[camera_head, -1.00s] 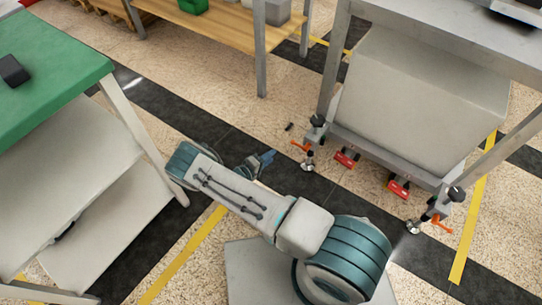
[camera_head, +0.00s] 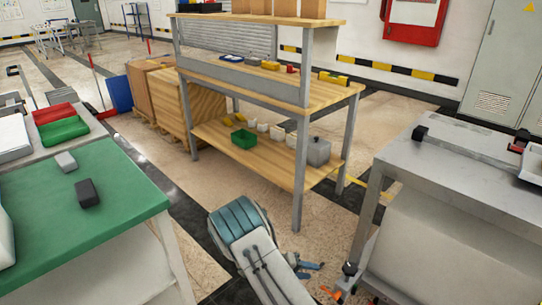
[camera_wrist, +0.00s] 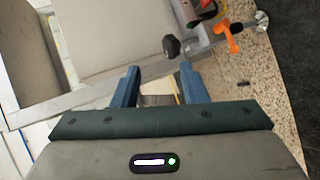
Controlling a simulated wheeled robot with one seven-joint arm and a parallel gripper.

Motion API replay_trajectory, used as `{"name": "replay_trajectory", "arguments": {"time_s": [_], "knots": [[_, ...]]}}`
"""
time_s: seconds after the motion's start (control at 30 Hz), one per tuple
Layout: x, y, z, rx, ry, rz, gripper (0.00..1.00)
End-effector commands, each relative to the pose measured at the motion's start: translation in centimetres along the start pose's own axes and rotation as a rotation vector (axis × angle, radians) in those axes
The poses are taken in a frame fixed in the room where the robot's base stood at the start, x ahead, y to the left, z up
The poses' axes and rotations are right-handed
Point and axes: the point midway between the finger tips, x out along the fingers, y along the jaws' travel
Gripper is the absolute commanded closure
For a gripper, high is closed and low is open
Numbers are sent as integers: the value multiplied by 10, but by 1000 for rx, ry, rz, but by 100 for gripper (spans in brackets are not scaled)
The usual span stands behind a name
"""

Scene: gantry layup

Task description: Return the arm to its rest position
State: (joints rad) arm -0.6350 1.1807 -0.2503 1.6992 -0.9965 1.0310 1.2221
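My arm (camera_head: 262,262) reaches up from the bottom of the head view, bent at a teal joint, low between the green-topped table and the grey metal bench. My gripper (camera_wrist: 160,88) shows in the wrist view with two blue fingers apart, and nothing is seen held between them. In the head view only a small blue part of the gripper (camera_head: 308,266) shows beside the arm, close to the bench's leg. The rest of the arm is out of the picture.
The green-topped table (camera_head: 70,225) stands at left with two small blocks. The grey bench (camera_head: 455,175) stands at right. A wooden workbench (camera_head: 250,155) with bins is ahead. In the wrist view, an orange-handled caster (camera_wrist: 231,40) and frame bars lie close beyond the fingers.

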Motion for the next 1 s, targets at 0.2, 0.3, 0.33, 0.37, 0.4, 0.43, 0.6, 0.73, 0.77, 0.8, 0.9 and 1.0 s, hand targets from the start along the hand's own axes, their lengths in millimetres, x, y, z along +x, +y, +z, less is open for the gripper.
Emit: {"name": "replay_trajectory", "arguments": {"time_s": [0.2, 0.3, 0.33, 0.37, 0.4, 0.43, 0.6, 0.73, 0.77, 0.8, 0.9, 1.0], "knots": [[-36, 97, 12, 39, -129, -155, 61], [-50, 135, 21, 52, -173, -230, 61], [-55, 146, 24, 56, -184, -254, 61], [-59, 157, 27, 59, -195, -277, 61], [-66, 172, 31, 65, -207, -309, 61], [-70, 183, 35, 70, -217, -332, 61], [-96, 244, 56, 94, -250, -467, 61], [-117, 288, 74, 114, -255, -568, 61], [-121, 298, 79, 118, -255, -592, 61], [-128, 310, 85, 124, -253, -622, 61], [-144, 341, 101, 141, -242, -696, 61], [-160, 370, 118, 158, -220, -766, 61]]}}
